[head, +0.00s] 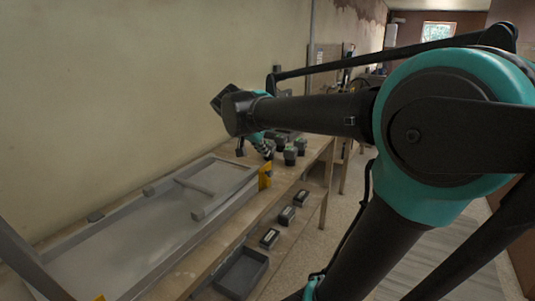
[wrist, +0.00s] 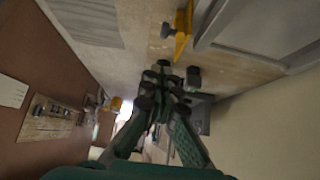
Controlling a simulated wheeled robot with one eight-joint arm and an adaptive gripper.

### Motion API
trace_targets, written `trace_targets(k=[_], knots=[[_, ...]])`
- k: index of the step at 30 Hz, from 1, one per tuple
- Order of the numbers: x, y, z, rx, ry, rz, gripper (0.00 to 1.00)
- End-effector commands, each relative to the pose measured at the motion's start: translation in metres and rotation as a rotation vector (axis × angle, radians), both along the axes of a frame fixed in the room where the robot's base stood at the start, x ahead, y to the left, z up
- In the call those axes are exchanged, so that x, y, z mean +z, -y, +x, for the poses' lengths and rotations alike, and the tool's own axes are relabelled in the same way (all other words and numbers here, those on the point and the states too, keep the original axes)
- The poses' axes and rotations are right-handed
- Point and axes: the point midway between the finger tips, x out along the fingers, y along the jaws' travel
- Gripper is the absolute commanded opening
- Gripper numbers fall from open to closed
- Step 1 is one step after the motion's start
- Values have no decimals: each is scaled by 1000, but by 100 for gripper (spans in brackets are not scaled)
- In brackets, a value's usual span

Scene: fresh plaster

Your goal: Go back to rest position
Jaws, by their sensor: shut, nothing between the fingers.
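My gripper (head: 266,152) is at the end of my raised arm, above the back part of the long workbench in the head view. Its fingers are dark and teal and angle downward. In the wrist view my gripper (wrist: 160,88) has its green fingers drawn together at the tips, with nothing held between them. Part of the gripper is hidden behind my wrist in the head view.
A long grey-rimmed tray (head: 118,284) with loose grey bars fills the near bench. A yellow clamp (head: 265,176) sits at its corner. Dark blocks (head: 290,156) stand close to my gripper. A lower shelf holds black blocks (head: 270,238) and a grey bin (head: 241,273). Floor at right is open.

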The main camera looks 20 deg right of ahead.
Motion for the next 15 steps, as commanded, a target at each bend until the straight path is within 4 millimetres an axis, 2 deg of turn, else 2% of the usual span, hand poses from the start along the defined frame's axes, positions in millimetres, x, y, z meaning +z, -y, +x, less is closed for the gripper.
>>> trace_targets(k=[11, 13, 15], knots=[[1, -1, -2, 1, -1, 0, 0], [-5, 0, -5, 11, -12, 1, 0], [-22, 3, -12, 39, -42, 7, 0]])
